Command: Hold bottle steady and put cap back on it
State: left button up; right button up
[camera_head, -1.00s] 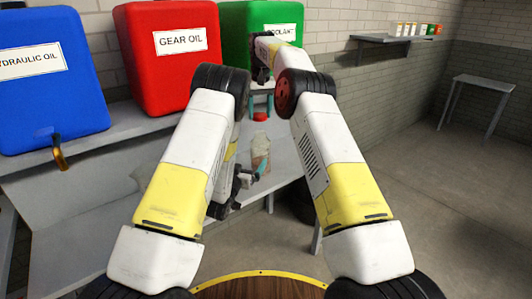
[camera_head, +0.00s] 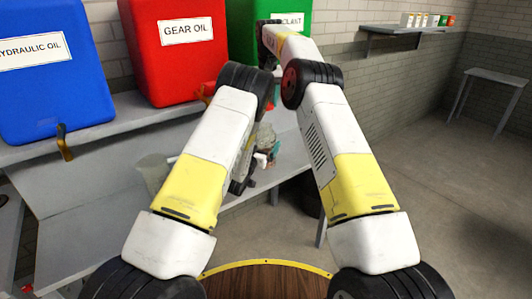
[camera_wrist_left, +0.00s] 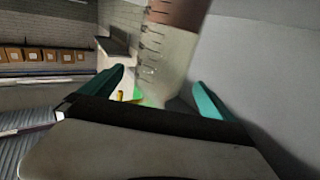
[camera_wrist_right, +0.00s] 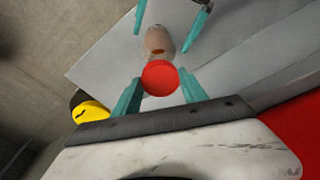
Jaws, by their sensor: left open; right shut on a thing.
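The bottle (camera_head: 265,135) is pale and translucent, partly hidden by my left arm in the head view. In the left wrist view the bottle (camera_wrist_left: 170,60), with dark graduation marks and a brownish part at the top, is between the fingers of my left gripper (camera_wrist_left: 160,88), which is open; contact cannot be told. In the right wrist view the bottle (camera_wrist_right: 157,36) shows its uncapped mouth toward the camera. My right gripper (camera_wrist_right: 160,90) is shut on the red cap (camera_wrist_right: 160,78), which is close to the bottle's mouth.
A grey bench (camera_head: 100,180) carries a clear container (camera_head: 153,170) left of my left arm. Blue (camera_head: 45,75), red (camera_head: 172,50) and green (camera_head: 296,20) drums stand on the shelf behind. A wall shelf (camera_head: 410,33) and a small table (camera_head: 500,80) are at right.

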pick_arm(q)
jog(key=x, duration=0.4)
jog(key=shift+w, duration=0.15)
jog(key=shift+w+d+f, duration=0.1)
jog(key=shift+w+d, duration=0.05)
pick_arm(e)
jog(key=shift+a, duration=0.1)
pick_arm(q)
jog(key=shift+d, duration=0.1)
pick_arm(e)
jog(key=shift+r, duration=0.1)
